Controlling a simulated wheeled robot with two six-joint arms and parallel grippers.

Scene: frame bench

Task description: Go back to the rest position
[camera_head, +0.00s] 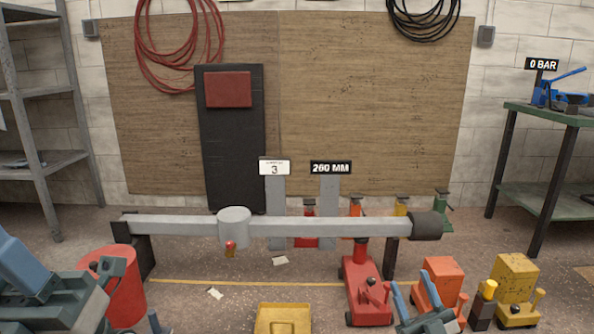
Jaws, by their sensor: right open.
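My right gripper (411,281) is at the bottom edge, right of centre. Its two blue fingers point up and stand apart, with nothing held between them. It shows in front of the red jack and the orange-topped unit; I cannot tell the distance to them. My left arm fills the bottom left corner, in front of a red cylinder (126,296). The left gripper's jaws cannot be made out.
A long grey beam (330,227) with a round collar (234,228) spans the bench area. A red jack (366,290), an orange unit (442,279) and a yellow unit (515,277) stand at right. A yellow box (283,318) is at bottom centre.

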